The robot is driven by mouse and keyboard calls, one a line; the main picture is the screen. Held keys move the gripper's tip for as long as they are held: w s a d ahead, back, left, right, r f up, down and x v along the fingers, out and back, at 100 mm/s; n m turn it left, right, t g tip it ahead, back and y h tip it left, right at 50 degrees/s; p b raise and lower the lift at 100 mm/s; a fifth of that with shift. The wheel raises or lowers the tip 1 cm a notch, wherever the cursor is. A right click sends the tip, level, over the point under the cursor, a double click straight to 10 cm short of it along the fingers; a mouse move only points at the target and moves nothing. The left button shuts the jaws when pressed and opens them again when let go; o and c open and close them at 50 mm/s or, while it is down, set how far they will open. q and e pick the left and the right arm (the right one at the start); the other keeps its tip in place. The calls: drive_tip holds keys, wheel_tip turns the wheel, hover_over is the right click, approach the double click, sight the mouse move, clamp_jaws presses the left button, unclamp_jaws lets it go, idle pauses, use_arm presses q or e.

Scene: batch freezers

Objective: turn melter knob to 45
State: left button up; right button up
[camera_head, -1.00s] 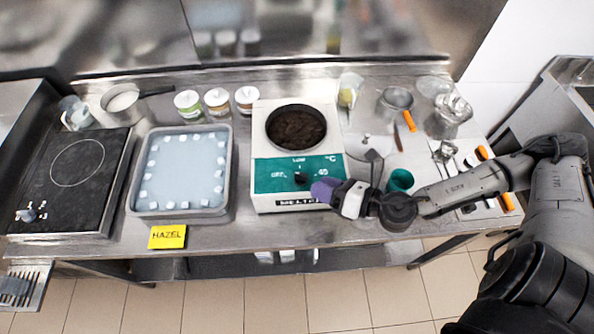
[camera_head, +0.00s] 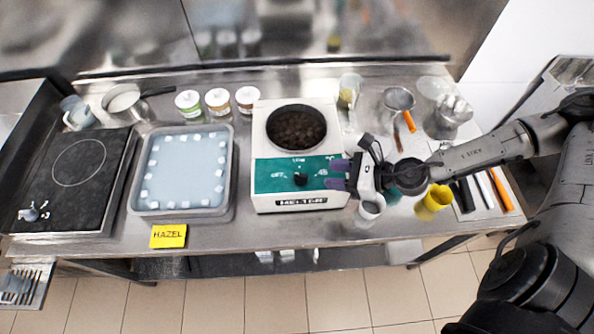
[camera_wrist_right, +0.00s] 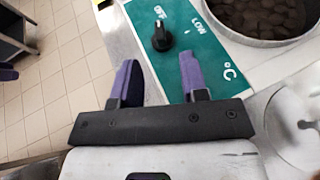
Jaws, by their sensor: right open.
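The melter (camera_head: 325,140) is a white box with a round pot of dark brown pieces on top and a green front panel (camera_head: 265,177). Its black knob (camera_head: 300,179) sits in the middle of the panel.
A white cup (camera_head: 370,207) stands close below my right gripper, and a yellow cup (camera_head: 433,203) stands further right. A tray (camera_head: 232,165) with pale blue contents is left of the melter, beside the black hob (camera_head: 75,180). A yellow HAZEL label (camera_head: 168,236) lies in front.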

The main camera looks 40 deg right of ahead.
sight(300, 174)
drive_tip(key=p+x, duration=0.2)
drive_tip(key=x, duration=0.6)
drive_tip(key=shift+w+a+p, duration=0.2)
drive_tip(key=shift+p, duration=0.1)
drive_tip(key=shift+x, duration=0.9)
drive_tip(key=shift+c, duration=0.4)
clamp_jaws()
drive_tip(key=shift+f, duration=0.1)
